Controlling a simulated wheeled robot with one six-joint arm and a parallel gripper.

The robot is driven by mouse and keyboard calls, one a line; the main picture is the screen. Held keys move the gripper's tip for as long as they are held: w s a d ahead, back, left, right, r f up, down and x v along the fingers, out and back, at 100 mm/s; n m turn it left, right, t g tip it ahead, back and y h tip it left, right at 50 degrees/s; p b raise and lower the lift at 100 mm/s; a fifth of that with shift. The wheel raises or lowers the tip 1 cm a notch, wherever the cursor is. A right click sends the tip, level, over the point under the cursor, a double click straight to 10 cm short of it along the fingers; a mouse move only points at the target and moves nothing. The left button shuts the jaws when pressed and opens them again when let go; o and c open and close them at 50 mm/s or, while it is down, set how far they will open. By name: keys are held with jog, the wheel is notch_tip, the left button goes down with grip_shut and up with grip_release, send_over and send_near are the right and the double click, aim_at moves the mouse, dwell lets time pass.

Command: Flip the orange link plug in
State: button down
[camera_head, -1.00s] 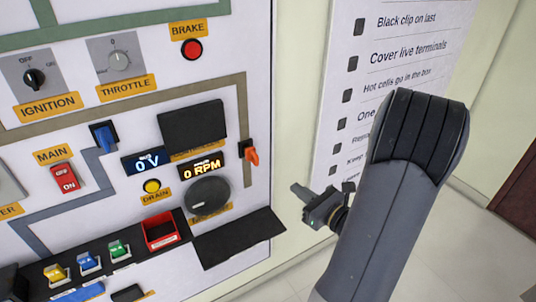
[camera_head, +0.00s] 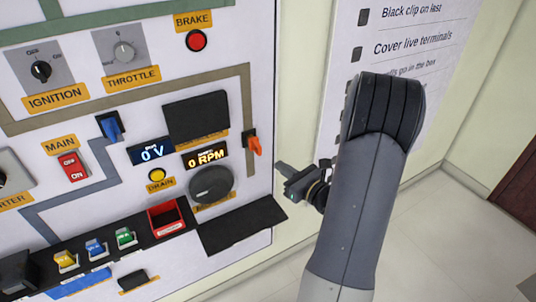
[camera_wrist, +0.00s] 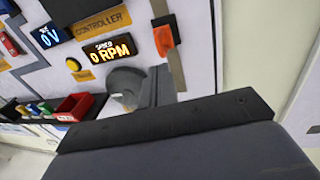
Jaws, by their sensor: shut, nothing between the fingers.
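The orange link plug (camera_head: 256,146) sits on a small dark mount near the right edge of the white panel, on the olive line. It sticks out and points down to the right. In the wrist view the orange plug (camera_wrist: 164,40) is near the top, just beyond my fingers. My gripper (camera_head: 281,168) is right of the panel edge, below and to the right of the plug, apart from it. In the wrist view my gripper's fingers (camera_wrist: 158,72) are together and empty, with the plug above their tips.
A grey round dial (camera_head: 211,185) and a black shelf (camera_head: 240,228) lie below the plug. The RPM display (camera_head: 206,155) is to its left. A red bin (camera_head: 167,217) stands at the lower middle. A checklist board (camera_head: 400,40) hangs behind my arm.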

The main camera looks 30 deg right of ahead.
jog(key=p+x, duration=0.2)
jog(key=x, duration=0.5)
jog(key=shift+w+r+b, duration=0.1)
jog(key=shift+w+b, duration=0.75)
jog(key=shift+w, duration=0.4)
